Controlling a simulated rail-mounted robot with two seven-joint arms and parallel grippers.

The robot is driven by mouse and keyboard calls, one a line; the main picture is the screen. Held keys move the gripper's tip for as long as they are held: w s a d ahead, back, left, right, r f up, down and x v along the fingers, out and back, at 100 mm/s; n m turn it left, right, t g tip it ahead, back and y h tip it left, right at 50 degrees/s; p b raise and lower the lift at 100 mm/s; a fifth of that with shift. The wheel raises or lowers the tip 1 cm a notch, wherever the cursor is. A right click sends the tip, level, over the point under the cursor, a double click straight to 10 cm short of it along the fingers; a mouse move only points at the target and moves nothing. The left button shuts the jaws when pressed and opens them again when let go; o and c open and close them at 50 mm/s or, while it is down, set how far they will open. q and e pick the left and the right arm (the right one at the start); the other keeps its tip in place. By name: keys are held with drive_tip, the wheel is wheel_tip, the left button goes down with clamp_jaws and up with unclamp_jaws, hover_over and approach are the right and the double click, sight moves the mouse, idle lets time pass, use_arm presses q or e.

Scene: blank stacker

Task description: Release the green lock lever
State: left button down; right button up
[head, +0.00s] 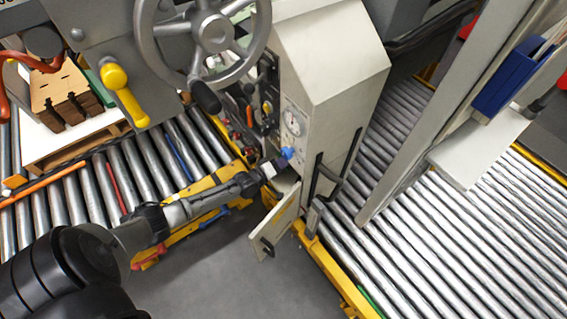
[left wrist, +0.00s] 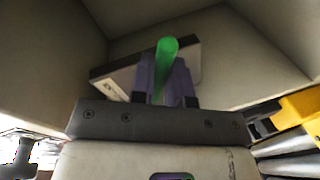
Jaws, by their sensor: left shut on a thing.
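The green lock lever (left wrist: 165,62) is a short green rod inside the compartment, seen in the left wrist view. It stands between the two fingers of my left gripper (head: 278,165), which is shut on it. A pale plate (left wrist: 118,82) with a dark edge and a small label lies behind the lever. In the head view my left arm reaches into the lower opening of the beige cabinet (head: 335,60), and the lever is hidden there. My right gripper is not in view.
The cabinet's small door (head: 282,220) hangs open below the gripper. A blue knob (head: 287,152) and a round gauge (head: 293,122) sit just above it. A large handwheel (head: 215,33) and a yellow handle (head: 115,77) are at upper left. Roller conveyors (head: 490,230) lie on both sides.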

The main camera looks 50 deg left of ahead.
use_arm(q)
drive_tip(key=shift+d+r+n, duration=0.1)
drive_tip(key=shift+r+n, duration=0.1)
drive_tip(key=shift+n, duration=0.3)
drive_tip(key=c, duration=1.1)
unclamp_jaws()
drive_tip(key=s+r+p, duration=0.2)
drive_tip(key=s+p, duration=0.2)
drive_tip(key=s, duration=0.9)
drive_tip(key=shift+s+a+r, duration=0.3)
drive_tip(key=shift+a, duration=0.05)
